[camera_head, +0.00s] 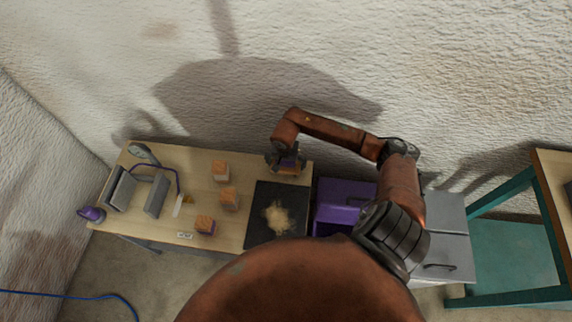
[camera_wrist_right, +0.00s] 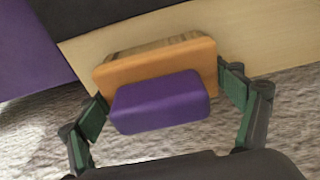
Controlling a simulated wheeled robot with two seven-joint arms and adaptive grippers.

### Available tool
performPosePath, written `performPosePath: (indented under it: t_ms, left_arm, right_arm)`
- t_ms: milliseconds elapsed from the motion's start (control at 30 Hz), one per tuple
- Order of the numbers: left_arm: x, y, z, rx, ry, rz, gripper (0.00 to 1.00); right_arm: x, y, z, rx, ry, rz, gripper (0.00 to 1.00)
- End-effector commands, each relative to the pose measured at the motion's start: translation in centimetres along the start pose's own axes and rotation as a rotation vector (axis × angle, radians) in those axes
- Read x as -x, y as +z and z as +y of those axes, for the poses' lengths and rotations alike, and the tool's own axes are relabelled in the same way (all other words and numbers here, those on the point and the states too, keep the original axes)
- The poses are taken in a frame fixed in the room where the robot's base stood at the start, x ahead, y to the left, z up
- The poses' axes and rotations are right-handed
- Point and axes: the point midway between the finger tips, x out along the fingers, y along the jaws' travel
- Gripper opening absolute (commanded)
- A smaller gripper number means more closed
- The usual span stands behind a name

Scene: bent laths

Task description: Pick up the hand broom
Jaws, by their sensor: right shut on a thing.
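The hand broom shows in the right wrist view as an orange wooden block with a purple part (camera_wrist_right: 160,102) on its near side. My right gripper (camera_wrist_right: 163,88) has one green-padded finger at each short end of the block and is shut on it. In the head view the right gripper (camera_head: 287,164) is at the back right of the table, behind the black mat, and mostly covers the broom. Whether the broom touches the tabletop is hard to tell. My left gripper is not in view.
A black mat (camera_head: 257,232) with a sawdust pile (camera_head: 279,216) lies on the table in front. Several wooden blocks (camera_head: 229,198) stand left of it. Grey upright plates (camera_head: 157,194) and a purple lamp (camera_head: 92,214) are farther left. A purple bin (camera_head: 345,190) and grey cabinet (camera_head: 447,245) adjoin right.

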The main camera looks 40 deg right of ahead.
Motion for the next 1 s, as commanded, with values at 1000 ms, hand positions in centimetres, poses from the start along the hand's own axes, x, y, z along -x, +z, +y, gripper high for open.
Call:
performPosePath:
  t_ms: [1000]
  left_arm:
    - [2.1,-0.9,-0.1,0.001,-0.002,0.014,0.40]
  right_arm:
    - [14.4,9.9,-6.6,0.002,-0.003,0.000,0.56]
